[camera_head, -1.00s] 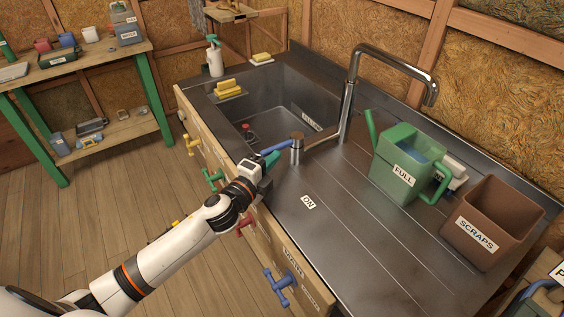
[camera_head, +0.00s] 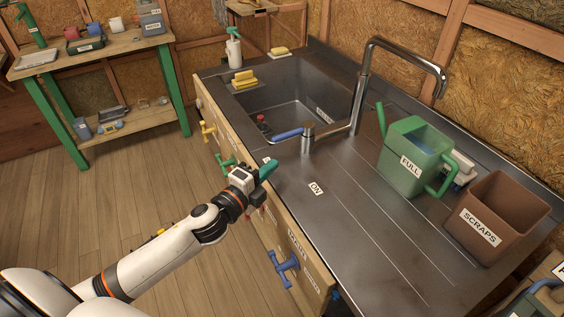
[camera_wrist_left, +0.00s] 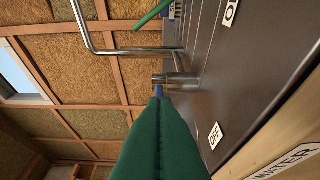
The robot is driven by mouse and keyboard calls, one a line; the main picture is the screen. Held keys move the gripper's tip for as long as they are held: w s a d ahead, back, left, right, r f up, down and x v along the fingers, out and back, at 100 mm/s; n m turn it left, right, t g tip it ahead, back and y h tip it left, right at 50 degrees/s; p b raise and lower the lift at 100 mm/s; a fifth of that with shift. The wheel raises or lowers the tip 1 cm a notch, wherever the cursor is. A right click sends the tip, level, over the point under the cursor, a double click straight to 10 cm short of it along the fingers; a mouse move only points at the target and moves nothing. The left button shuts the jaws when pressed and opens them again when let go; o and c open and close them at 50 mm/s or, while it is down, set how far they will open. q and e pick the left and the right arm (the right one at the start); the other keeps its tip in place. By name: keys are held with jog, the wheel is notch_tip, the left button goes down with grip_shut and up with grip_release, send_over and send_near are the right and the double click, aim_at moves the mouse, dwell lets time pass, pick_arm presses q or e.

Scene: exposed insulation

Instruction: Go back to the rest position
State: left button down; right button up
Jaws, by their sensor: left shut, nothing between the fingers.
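My left arm comes in from the lower left. Its left gripper (camera_head: 268,170), with green fingers, is shut and empty over the front edge of the sink counter. It is apart from the tap's blue lever (camera_head: 287,134), which points left from the tap base. In the left wrist view the green fingers (camera_wrist_left: 160,140) fill the lower middle. They hide most of the blue lever there, leaving only a small blue bit above their tip. The steel tap (camera_head: 362,85) stands behind the lever. My right gripper is not in view.
The steel counter (camera_head: 370,235) holds a green watering can (camera_head: 395,168) marked FULL and a brown SCRAPS bin (camera_head: 500,215) at right. Yellow sponges (camera_head: 244,80) and a spray bottle (camera_head: 233,48) stand by the sink. Coloured handles, including a blue one (camera_head: 284,263), jut from the front. Open floor lies left.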

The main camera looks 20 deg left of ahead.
pick_arm(q)
jog(key=v, duration=0.3)
jog(key=shift+a, duration=0.25)
jog(key=s+f+n+g+y, duration=0.6)
jog(key=s+f+n, duration=0.25)
jog(key=n, duration=0.35)
jog(key=s+d+f+n+g+h, duration=0.1)
jog(key=s+d+f+n+g, duration=0.25)
jog(key=s, duration=0.45)
jog(key=s+d+f+n+g+h, duration=0.1)
jog(key=s+d+f+n+g, duration=0.15)
jog(key=s+g, duration=0.35)
notch_tip(320, 180, down, 25)
jog(key=s, duration=0.2)
jog(key=s+a+f, duration=0.2)
jog(key=s+f, duration=0.6)
jog(key=s+a+f+g, duration=0.1)
jog(key=s+a+f, duration=0.1)
jog(key=s+f, duration=0.6)
jog(key=shift+s+p, duration=0.35)
jog(key=shift+s, duration=0.2)
